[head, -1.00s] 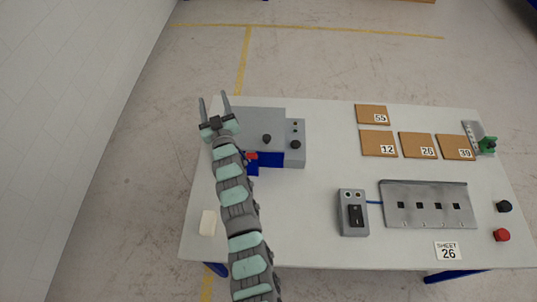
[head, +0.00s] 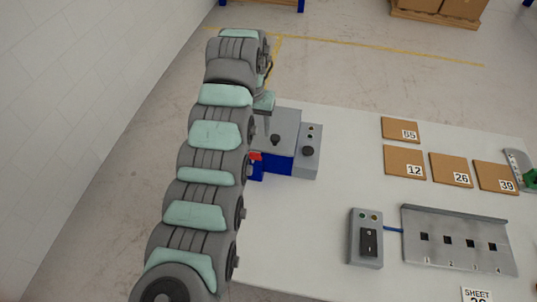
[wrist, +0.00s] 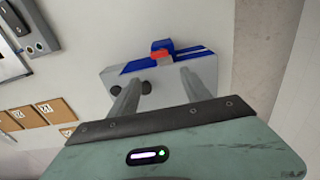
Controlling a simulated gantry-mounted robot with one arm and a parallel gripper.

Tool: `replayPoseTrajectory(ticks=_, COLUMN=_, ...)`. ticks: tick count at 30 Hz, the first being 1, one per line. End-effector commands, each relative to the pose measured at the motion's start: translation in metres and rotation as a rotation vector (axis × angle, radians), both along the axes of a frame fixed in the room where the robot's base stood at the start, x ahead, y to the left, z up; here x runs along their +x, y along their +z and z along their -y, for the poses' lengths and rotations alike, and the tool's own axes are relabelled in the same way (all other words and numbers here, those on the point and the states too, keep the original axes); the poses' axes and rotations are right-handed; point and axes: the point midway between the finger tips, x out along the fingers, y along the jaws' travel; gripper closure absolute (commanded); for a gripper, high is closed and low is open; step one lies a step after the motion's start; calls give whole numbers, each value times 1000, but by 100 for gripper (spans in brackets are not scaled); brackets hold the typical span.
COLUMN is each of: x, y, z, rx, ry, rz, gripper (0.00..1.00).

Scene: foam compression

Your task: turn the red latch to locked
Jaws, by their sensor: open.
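The red latch (head: 255,157) is on the front left of a blue and grey machine (head: 285,128), partly hidden by my arm in the head view. In the wrist view the latch (wrist: 160,54) sits at the middle of the machine's blue side (wrist: 190,54). My gripper (head: 266,125) is above the left part of the machine, mostly hidden behind my arm. In the wrist view its two fingers (wrist: 155,85) are spread apart with nothing between them, and they point toward the machine with the latch beyond the tips. I cannot tell the latch's exact angle.
A black knob (head: 275,139) stands on the machine's top, beside a control box (head: 308,152). Numbered brown sheets (head: 405,161), a switch box (head: 367,240) and a metal plate with several slots (head: 458,240) lie to the right. The table's middle is clear.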

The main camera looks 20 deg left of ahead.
Motion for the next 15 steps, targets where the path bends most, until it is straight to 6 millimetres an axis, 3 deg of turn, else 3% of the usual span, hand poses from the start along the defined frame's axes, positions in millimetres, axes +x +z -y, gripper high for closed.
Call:
replayPoseTrajectory(ticks=5, x=-13, y=-3, z=-4, rx=5, ry=2, rz=-45, gripper=44)
replayPoseTrajectory(ticks=15, x=-13, y=-63, z=-3, rx=4, ry=0, rz=-46, gripper=44)
